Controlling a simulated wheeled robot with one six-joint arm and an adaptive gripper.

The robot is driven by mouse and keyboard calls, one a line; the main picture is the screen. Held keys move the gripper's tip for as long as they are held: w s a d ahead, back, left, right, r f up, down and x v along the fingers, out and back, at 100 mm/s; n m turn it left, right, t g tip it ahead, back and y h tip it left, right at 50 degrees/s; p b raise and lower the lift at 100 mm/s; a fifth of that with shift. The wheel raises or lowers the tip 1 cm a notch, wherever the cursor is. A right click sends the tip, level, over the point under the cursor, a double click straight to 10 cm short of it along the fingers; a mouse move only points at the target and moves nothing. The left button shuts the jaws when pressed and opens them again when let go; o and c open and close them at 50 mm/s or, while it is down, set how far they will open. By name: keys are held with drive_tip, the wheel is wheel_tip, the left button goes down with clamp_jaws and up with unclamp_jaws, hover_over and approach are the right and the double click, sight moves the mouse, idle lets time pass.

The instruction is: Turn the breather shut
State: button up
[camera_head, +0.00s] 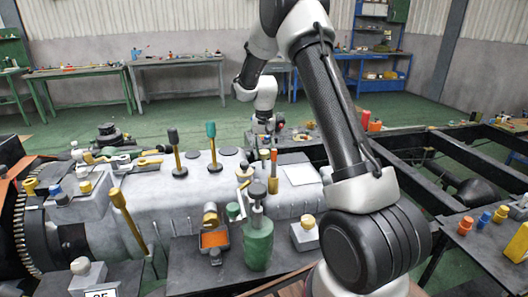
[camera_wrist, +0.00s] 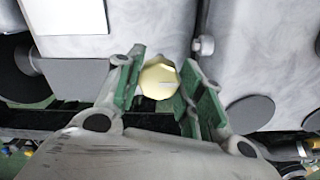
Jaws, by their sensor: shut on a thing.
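The breather (camera_wrist: 158,77) shows in the wrist view as a pale brass, faceted cap against the grey casing. My gripper (camera_wrist: 161,74) has its green-padded fingers on either side of it and is shut on it. In the head view my gripper (camera_head: 265,128) points down at the far side of the grey casing (camera_head: 185,195). There the breather is hidden or too small to make out. Its turned position cannot be told.
Levers with a black knob (camera_head: 173,135) and a green knob (camera_head: 211,129) stand up from the casing, left of my gripper. A green bottle (camera_head: 258,245) and an orange-lined tray (camera_head: 214,240) stand in front. Dark chassis rails (camera_head: 465,160) run at the right.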

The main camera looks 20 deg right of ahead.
sight(264, 152)
idle(0.4)
drive_tip(key=o, duration=1)
wheel_tip(264, 152, up, 12)
idle(0.3)
